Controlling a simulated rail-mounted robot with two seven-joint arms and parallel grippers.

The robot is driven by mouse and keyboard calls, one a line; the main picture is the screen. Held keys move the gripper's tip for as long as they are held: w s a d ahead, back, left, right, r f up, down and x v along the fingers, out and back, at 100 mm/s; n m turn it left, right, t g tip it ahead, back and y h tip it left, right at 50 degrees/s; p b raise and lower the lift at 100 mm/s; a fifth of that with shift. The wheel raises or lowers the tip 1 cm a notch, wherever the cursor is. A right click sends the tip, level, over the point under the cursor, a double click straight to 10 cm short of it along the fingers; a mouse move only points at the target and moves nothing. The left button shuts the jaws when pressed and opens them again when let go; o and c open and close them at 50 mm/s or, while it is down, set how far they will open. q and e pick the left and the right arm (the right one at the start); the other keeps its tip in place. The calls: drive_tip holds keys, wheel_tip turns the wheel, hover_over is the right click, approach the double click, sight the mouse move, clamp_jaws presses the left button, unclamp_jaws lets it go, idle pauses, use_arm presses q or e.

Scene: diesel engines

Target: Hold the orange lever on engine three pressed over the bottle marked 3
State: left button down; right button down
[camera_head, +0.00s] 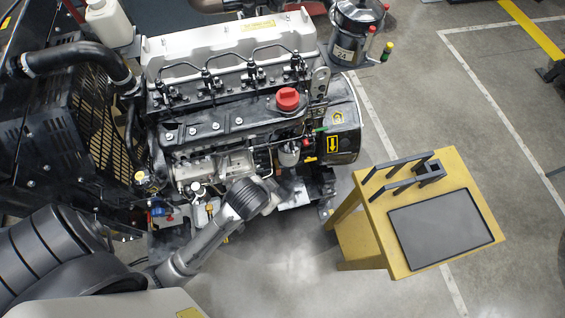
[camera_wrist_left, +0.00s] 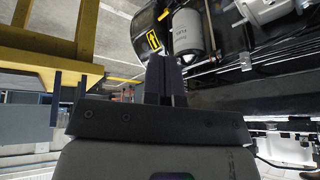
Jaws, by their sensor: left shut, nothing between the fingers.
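An engine (camera_head: 225,110) with a red cap fills the middle of the head view. My left arm reaches in from the left to its lower front side, and the arm hides the fingers there. In the left wrist view my left gripper (camera_wrist_left: 166,68) is shut and empty, with its fingertips just below a white cylinder (camera_wrist_left: 187,35) with small print. I cannot tell whether they touch it. I cannot make out an orange lever or a bottle marked 3. My right gripper is not in view.
A yellow stand (camera_head: 450,165) with a dark panel and a black bracket is right of the engine. A metal canister (camera_head: 355,30) is at the engine's back right, and a white jug (camera_head: 108,22) is at the back left. Open floor lies between engine and stand.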

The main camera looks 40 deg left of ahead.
use_arm(q)
drive_tip(key=w+f+m+y+b, duration=0.1)
drive_tip(key=w+f+y+b, duration=0.1)
drive_tip(key=f+b, duration=0.5)
drive_tip(key=w+f+m+y+b, duration=0.2)
drive_tip(key=w+f+b, duration=0.2)
drive_tip(key=f, duration=1.1)
drive_tip(key=w+a+f+m+y+b, duration=0.1)
drive_tip(key=w+f+b, duration=0.3)
drive_tip(key=f+b, duration=0.5)
wheel_tip(320, 180, down, 3)
drive_tip(key=shift+w+f+y+b, duration=0.1)
drive_tip(key=shift+y+b, duration=0.25)
drive_tip(key=shift+y, duration=0.45)
drive_tip(key=shift+w+a+f+m+y, duration=0.2)
drive_tip(key=shift+m+y, duration=0.1)
drive_tip(key=shift+m, duration=0.5)
